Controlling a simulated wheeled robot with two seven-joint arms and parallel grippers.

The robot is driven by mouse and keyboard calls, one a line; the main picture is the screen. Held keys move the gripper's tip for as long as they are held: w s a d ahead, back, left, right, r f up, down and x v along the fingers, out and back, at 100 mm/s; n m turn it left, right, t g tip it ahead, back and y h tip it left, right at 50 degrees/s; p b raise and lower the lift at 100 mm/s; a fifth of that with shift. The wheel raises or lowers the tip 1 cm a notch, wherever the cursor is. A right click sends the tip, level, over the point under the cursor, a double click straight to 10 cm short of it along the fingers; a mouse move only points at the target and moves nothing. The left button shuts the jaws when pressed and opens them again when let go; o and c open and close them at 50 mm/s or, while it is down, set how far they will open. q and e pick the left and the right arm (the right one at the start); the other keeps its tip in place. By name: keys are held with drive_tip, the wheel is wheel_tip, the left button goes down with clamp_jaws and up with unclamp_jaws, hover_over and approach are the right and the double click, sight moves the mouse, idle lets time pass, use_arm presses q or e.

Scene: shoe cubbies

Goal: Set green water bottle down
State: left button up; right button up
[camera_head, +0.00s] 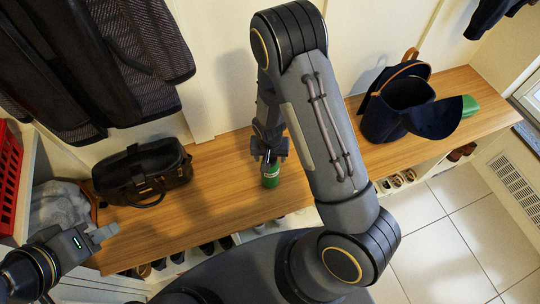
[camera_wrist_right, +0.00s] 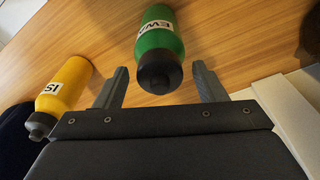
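The green water bottle (camera_head: 270,176) is below my right gripper (camera_head: 270,154) at the wooden bench. The fingers of my right gripper (camera_wrist_right: 161,86) are apart, one each side of the cap, with a gap on both sides. The bottle appears to stand on the wood, though its base contact is hard to see. My left gripper (camera_head: 104,234) is over the bench's left end, away from the bottle; its finger gap is unclear.
A yellow bottle (camera_wrist_right: 68,85) is left of the green one in the right wrist view. On the bench (camera_head: 215,195) are a black handbag (camera_head: 142,174) at left, a dark blue bag (camera_head: 393,108) and a green object (camera_head: 470,105) at right. Coats (camera_head: 100,60) hang above left.

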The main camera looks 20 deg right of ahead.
drive_tip(key=shift+r, duration=0.35)
drive_tip(key=s+r+n+t+y+p, duration=0.15)
drive_tip(key=s+r, duration=0.35)
drive_tip(key=r, duration=0.7)
drive_tip(key=s+r+m+y, duration=0.1)
drive_tip(key=s+r+y, duration=0.25)
drive_tip(key=r, duration=0.95)
drive_tip(key=s+r+n+t, duration=0.3)
drive_tip(key=s+r, duration=0.3)
drive_tip(key=s, duration=0.4)
drive_tip(key=shift+s+d+h, duration=0.3)
drive_tip(key=shift+s, duration=0.05)
drive_tip(key=shift+r, duration=0.1)
